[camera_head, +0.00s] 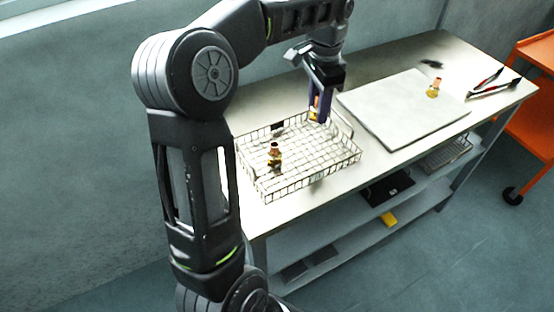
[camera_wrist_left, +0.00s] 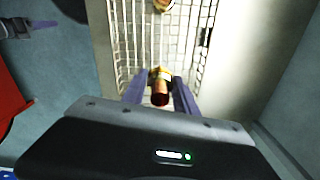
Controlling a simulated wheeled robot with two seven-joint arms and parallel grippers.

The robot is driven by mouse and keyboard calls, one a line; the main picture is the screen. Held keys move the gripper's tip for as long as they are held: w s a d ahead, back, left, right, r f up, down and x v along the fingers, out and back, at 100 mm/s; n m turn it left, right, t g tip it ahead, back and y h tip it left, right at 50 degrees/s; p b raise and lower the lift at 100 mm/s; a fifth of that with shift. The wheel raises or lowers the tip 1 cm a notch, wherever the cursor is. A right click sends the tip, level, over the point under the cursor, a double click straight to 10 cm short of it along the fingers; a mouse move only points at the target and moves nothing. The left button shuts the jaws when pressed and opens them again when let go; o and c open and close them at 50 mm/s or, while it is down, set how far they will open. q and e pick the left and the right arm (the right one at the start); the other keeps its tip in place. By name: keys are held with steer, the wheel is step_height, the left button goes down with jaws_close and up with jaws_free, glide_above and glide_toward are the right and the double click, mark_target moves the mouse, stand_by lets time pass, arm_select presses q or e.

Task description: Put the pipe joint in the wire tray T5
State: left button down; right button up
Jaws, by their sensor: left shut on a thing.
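My left gripper (camera_head: 319,112) is over the back right part of the wire tray (camera_head: 300,184). It is shut on a pipe joint (camera_head: 314,114), which is partly hidden by the fingers. In the left wrist view the held pipe joint (camera_wrist_left: 160,93), copper and brass coloured, sits between the purple fingers (camera_wrist_left: 160,92), with the tray's mesh (camera_wrist_left: 143,45) below. A second brass and copper joint (camera_head: 275,157) stands in the tray, and it shows at the top of the left wrist view (camera_wrist_left: 163,4). A third (camera_head: 433,89) stands on the white board.
The pale board (camera_head: 400,112) lies on the table right of the tray. An orange cart (camera_head: 537,100) stands beyond. A lower shelf (camera_head: 345,232) holds dark items and a yellow block (camera_head: 388,218).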

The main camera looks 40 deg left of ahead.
arm_select(q)
steer(key=shift+w, duration=0.25)
steer(key=shift+s+f, duration=0.15)
steer(key=shift+f, duration=0.15)
glide_above(314, 145)
step_height(314, 145, down, 6)
steer(key=shift+r, duration=0.15)
steer(key=shift+f+p, duration=0.5)
steer(key=shift+f, duration=1.35)
steer(key=shift+f, duration=0.1)
steer(key=c, duration=0.9)
jaws_free()
steer(key=shift+c, duration=0.2)
